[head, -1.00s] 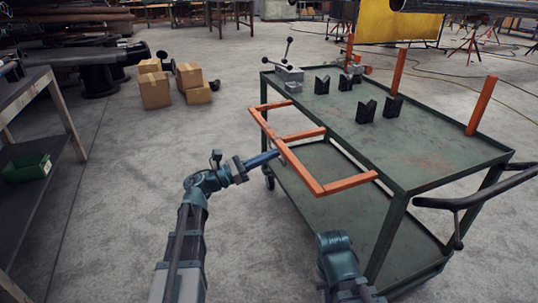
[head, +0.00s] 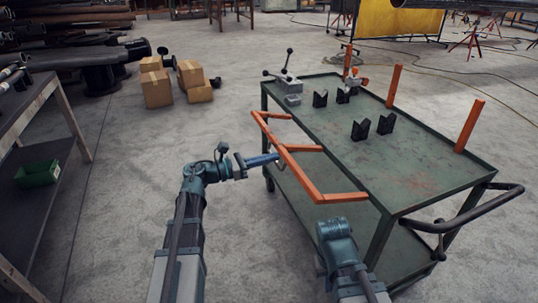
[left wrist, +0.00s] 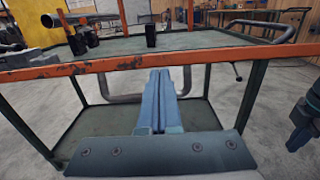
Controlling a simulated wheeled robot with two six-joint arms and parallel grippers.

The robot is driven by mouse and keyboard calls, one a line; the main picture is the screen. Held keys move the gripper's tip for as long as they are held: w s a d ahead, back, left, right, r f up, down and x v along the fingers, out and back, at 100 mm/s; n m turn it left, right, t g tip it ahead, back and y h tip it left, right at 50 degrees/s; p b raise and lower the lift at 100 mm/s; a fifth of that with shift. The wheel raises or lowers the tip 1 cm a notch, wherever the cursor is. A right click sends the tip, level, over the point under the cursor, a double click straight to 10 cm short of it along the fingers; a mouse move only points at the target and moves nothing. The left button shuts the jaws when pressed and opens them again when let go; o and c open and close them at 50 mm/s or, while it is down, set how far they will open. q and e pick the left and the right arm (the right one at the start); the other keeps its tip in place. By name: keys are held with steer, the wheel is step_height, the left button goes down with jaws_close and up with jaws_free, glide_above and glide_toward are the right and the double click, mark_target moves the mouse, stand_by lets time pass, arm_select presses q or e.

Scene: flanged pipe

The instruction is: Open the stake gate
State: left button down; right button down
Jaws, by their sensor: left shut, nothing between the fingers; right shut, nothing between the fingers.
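The stake gate (head: 297,168) is an orange frame along the left long side of the green cart. Its long outer rail stands out from the tabletop edge, joined to it by short cross bars. The rail also crosses the left wrist view (left wrist: 110,66). My left gripper (head: 277,157) is shut and empty. Its blue fingers reach the rail near the middle bar, and in the left wrist view (left wrist: 158,74) the tips end just below or at the rail; contact cannot be told. My right arm is at the cart's near left side, with its fingers out of sight.
The green cart (head: 420,182) carries black V-blocks (head: 360,130), a grey clamp tool (head: 292,85) and orange posts (head: 470,126). A black push handle (head: 490,205) is at its right end. Cardboard boxes (head: 157,90) and a workbench (head: 62,90) stand left, with clear floor between.

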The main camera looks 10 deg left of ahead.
steer(key=shift+r+p, duration=1.3)
steer(key=shift+r, duration=0.35)
steer(key=shift+a, duration=0.1)
